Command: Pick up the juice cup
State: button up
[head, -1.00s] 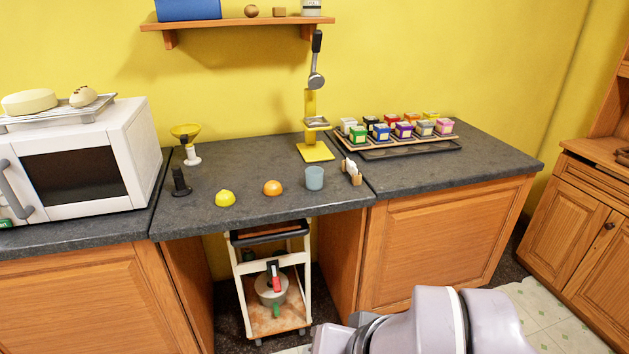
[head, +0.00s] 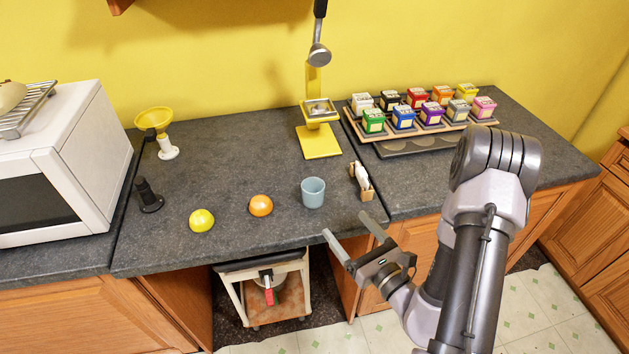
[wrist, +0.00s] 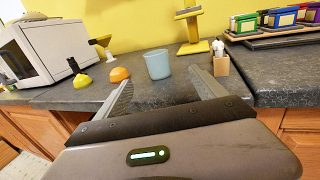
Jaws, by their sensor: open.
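The juice cup appears to be the light blue-grey cup (head: 313,192), standing upright on the dark counter near its front edge. It also shows in the wrist view (wrist: 158,65), beyond and between my fingers. I cannot see what is inside it. My gripper (head: 350,244) is open and empty, in front of the counter's edge and apart from the cup, with its fingers pointing toward the counter.
Left of the cup are an orange half (head: 261,206) and a lemon half (head: 201,220). Right of it is a small wooden holder (head: 361,182). A yellow press (head: 320,142) stands behind. A tray of coloured boxes (head: 464,124) is at back right. Clear counter surrounds the cup.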

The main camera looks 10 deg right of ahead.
send_near(313, 188)
jog(key=w, duration=0.1)
jog(key=w+f, duration=0.1)
jog(key=w, duration=0.2)
jog(key=shift+w+a+f, duration=0.15)
jog(key=shift+a+f, duration=0.1)
jog(key=shift+a, duration=0.1)
jog(key=x, duration=0.6)
jog(key=shift+w+a, duration=0.15)
jog(key=shift+w, duration=0.15)
jog(key=c, duration=1.5)
jog(key=shift+r, duration=0.1)
